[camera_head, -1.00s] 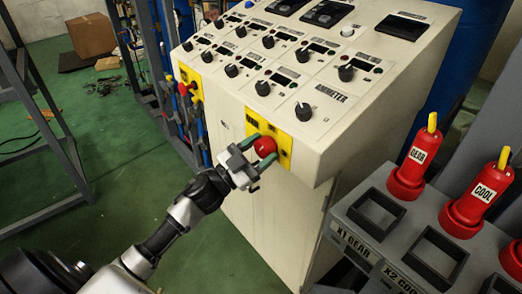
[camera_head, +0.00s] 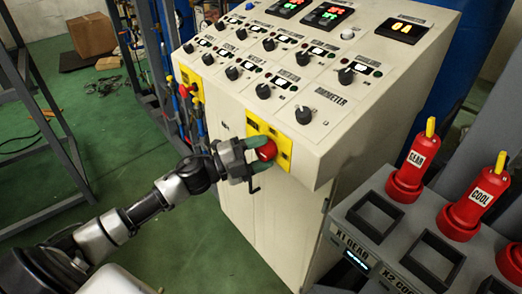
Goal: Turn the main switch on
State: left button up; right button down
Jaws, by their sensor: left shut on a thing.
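The main switch (camera_head: 267,151) is a red round knob on a yellow plate (camera_head: 285,146) on the front face of the cream control cabinet (camera_head: 265,222). My left gripper (camera_head: 258,158) is at the knob, shut on it, with a finger on either side; the gripper is rolled so that one finger is above and the other below. My right gripper is not in view.
Black knobs cover the sloping panel above the switch. A second yellow plate with a red knob (camera_head: 185,91) is at the cabinet's left. Red bottles marked GEAR (camera_head: 412,165) and COOL (camera_head: 471,205) stand in a grey rack at the right. Green floor (camera_head: 150,245) is free at the left.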

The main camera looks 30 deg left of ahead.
pick_arm(q)
jog(key=shift+r+m, duration=0.1)
jog(key=shift+m, duration=0.6)
jog(key=shift+g, duration=0.3)
jog(key=o, duration=0.9)
jog(key=shift+a, duration=0.1)
jog(key=shift+s+a+f, duration=0.25)
jog(key=shift+f, duration=0.05)
jog(key=r+b+v, duration=0.1)
jog(key=b+v, duration=0.2)
jog(key=v, duration=0.7)
jog(key=shift+f, duration=0.25)
